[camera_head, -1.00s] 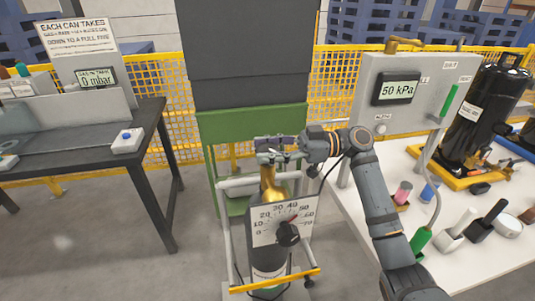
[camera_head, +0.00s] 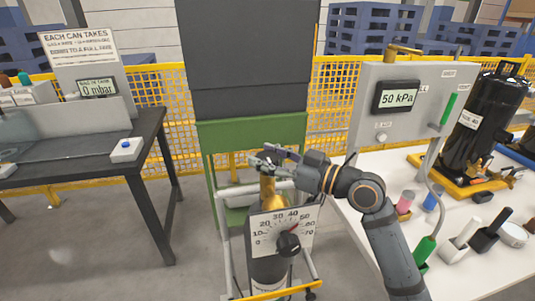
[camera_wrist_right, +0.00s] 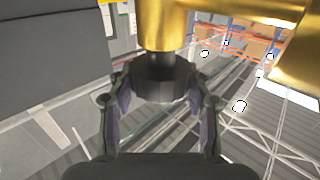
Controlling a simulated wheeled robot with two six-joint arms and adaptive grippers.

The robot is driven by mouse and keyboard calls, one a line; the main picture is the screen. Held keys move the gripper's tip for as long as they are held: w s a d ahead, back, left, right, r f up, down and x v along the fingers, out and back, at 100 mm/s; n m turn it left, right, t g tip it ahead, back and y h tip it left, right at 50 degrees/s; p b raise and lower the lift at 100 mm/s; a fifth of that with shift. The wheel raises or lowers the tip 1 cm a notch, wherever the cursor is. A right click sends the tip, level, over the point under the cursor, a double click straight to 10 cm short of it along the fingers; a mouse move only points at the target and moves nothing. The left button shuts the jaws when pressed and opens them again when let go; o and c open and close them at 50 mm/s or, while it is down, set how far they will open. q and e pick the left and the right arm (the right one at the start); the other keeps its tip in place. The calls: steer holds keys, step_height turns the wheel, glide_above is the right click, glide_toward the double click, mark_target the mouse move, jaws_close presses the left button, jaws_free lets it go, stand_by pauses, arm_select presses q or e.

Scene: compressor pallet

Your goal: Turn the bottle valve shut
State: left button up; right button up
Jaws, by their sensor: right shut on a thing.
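The gas bottle (camera_head: 268,270) stands upright in a trolley, with a brass valve (camera_head: 267,188) on top. In the right wrist view the brass valve body (camera_wrist_right: 165,25) fills the top, and a dark round valve knob (camera_wrist_right: 160,85) sits under it. My right gripper (camera_head: 264,163) is at the top of the valve, coming in from the right. In the wrist view its two fingers (camera_wrist_right: 160,105) flank the knob and close on it. In the head view the fingers hide the knob. My left gripper is not in view.
A dial plate (camera_head: 283,231) with a black knob sits in front of the bottle. A green and dark machine (camera_head: 250,131) stands behind. On the right, a white table (camera_head: 482,271) holds a grey 50 kPa panel (camera_head: 366,104) and a black compressor (camera_head: 482,115). A dark bench (camera_head: 70,168) stands left.

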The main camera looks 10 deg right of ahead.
mark_target(268, 157)
stand_by(0.5)
steer(key=o, duration=1.2)
steer(key=shift+r, duration=0.15)
step_height(268, 157, up, 10)
steer(key=shift+f, duration=0.15)
